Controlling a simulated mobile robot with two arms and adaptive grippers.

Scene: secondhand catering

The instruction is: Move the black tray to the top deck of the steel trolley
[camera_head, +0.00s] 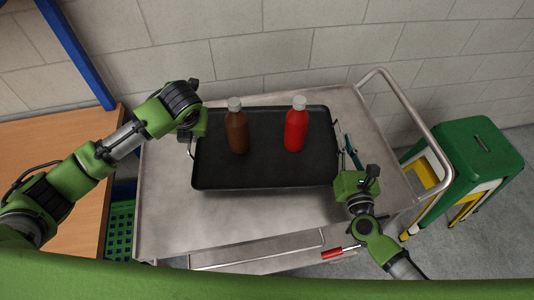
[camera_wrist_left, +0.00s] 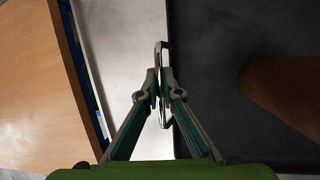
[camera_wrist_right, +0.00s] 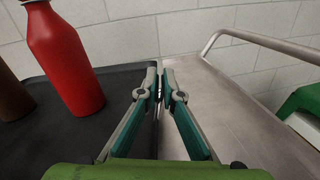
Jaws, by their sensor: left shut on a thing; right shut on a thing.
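The black tray (camera_head: 265,172) is over the top deck of the steel trolley (camera_head: 190,226); I cannot tell whether it touches the deck. A brown bottle (camera_head: 237,130) and a red bottle (camera_head: 296,128) stand upright on it. My left gripper (camera_head: 190,140) is at the tray's left end, and in the left wrist view its fingers (camera_wrist_left: 158,88) are shut on the metal handle (camera_wrist_left: 160,60). My right gripper (camera_head: 350,158) is at the right end, and in the right wrist view its fingers (camera_wrist_right: 160,80) are shut at the tray's edge; the handle there is mostly hidden.
A wooden table (camera_head: 62,150) stands left of the trolley, with a green crate (camera_head: 120,228) below. The trolley's push handle (camera_head: 410,105) rises at the right, near a green stool (camera_head: 472,150). A block wall (camera_head: 260,45) is behind. Bare deck shows in front of the tray.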

